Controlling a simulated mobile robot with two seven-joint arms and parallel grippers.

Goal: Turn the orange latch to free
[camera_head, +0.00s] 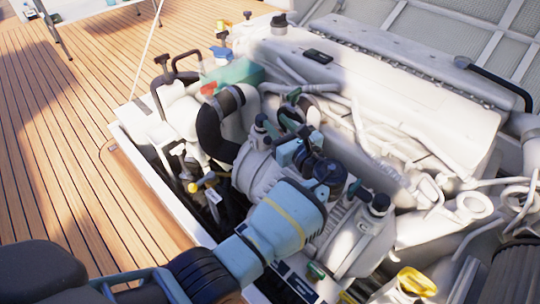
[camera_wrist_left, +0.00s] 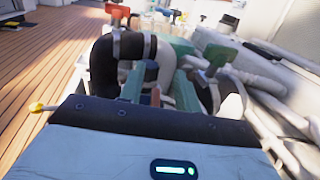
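The orange latch (camera_head: 208,88) is a small red-orange handle at the black hose on the near left end of the engine. It also shows at the top of the left wrist view (camera_wrist_left: 117,11), upright above the dark hose. My left gripper (camera_head: 300,140) reaches in from the lower left over the engine, short of the latch and to its lower right. Its teal fingers also show in the left wrist view (camera_wrist_left: 160,82), spread apart, with no latch between them. The fingertips are partly hidden by the gripper body in the head view. My right gripper is not in view.
The black curved hose (camera_head: 212,130) stands between my gripper and the bay's left edge. A green latch (camera_head: 293,95) and pale pipes lie beyond the gripper. The large white engine cover (camera_head: 400,85) fills the right. Wooden deck (camera_head: 60,150) is clear at left.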

